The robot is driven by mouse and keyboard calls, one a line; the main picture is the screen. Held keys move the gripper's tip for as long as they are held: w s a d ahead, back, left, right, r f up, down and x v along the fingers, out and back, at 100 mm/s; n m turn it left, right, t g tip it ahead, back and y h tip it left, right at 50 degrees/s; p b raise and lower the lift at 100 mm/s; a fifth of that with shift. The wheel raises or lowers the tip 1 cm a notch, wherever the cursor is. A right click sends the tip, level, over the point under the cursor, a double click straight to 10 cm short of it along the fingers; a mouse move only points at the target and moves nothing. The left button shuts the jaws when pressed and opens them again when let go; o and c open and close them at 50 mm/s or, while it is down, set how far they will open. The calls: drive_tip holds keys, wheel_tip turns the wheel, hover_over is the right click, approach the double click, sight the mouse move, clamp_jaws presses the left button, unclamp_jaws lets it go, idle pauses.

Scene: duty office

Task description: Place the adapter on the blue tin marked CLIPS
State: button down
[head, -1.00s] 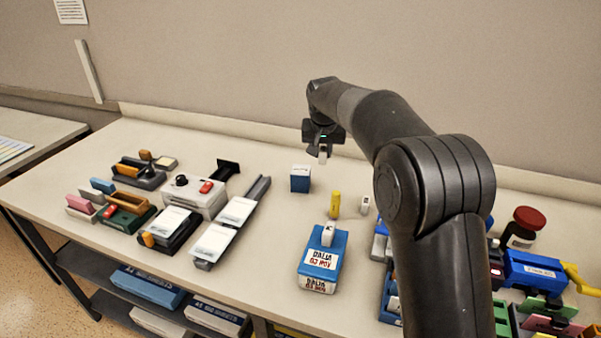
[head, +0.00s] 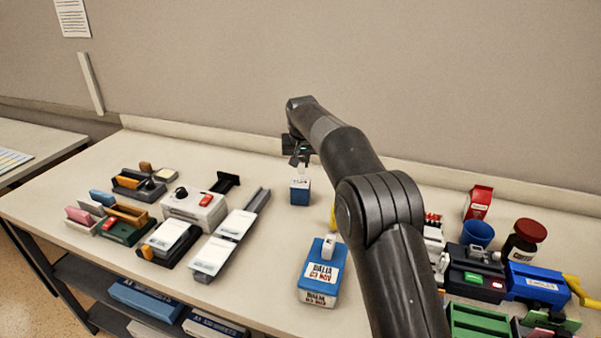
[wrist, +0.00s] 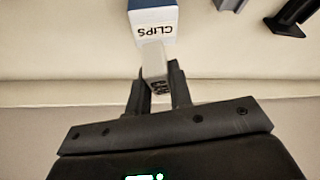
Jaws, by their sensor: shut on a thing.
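The blue tin (head: 300,196) stands on the bench near the wall. Its white label reading CLIPS faces the wrist camera, where the tin (wrist: 152,17) is at the top edge, partly cut off. My gripper (head: 301,162) is over the tin in the head view. In the wrist view my gripper (wrist: 158,84) is shut on the pale grey adapter (wrist: 152,58), which has dark sockets at its near end. The adapter's far end overlaps the tin's lower edge in that view. I cannot tell whether they touch.
A grey-white device (head: 193,208) and trays are at left. A black unit (head: 474,270), blue cup (head: 478,233) and brown jar (head: 524,238) are at right.

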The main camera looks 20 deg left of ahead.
sight(301, 172)
drive_tip(key=shift+f, duration=2.05)
drive_tip(key=c, duration=1.3)
unclamp_jaws()
drive_tip(key=shift+f, duration=0.1)
